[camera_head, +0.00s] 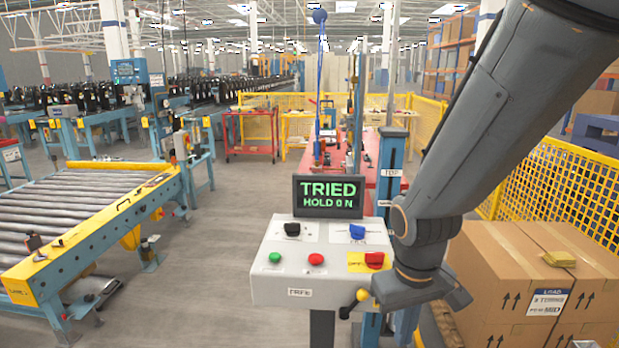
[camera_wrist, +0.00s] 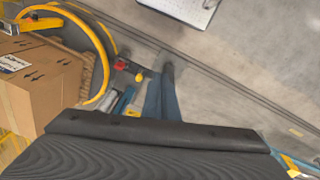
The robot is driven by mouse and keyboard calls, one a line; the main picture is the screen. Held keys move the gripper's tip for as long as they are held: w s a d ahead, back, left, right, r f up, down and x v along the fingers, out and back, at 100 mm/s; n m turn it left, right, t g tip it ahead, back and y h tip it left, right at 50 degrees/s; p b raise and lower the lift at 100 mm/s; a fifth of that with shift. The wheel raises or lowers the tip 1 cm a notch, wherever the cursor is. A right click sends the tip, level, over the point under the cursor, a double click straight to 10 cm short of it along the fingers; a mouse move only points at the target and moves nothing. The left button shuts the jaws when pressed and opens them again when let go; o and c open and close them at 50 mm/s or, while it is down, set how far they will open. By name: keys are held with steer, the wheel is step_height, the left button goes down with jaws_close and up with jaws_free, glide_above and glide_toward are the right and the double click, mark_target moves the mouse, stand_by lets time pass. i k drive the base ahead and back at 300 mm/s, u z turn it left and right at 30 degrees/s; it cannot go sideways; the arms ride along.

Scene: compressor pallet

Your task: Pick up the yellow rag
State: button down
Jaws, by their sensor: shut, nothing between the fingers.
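A small folded yellow cloth, the yellow rag (camera_head: 560,258), lies on top of the cardboard boxes at the right of the head view. I cannot surely pick it out in the wrist view, where a yellow patch shows at the top left by a box. My gripper (camera_wrist: 155,130) fills the bottom of the wrist view as a dark, ribbed shape; it is shut and empty. In the head view my arm hangs down left of the boxes, beside the control panel, apart from the rag. My fingertips are not clear there.
The cardboard boxes (camera_head: 490,262) stand in front of a yellow mesh fence (camera_head: 545,180). A control panel (camera_head: 335,285) with buttons and a screen (camera_head: 343,197) reading "TRIED HOLD ON" is close to my arm. A roller conveyor (camera_head: 70,215) is at left. The floor between is clear.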

mark_target(564, 259)
steer(key=z, duration=1.25)
steer(key=k, duration=0.35)
steer(key=z, duration=1.3)
steer(key=i, duration=1.8)
steer(key=u, duration=0.3)
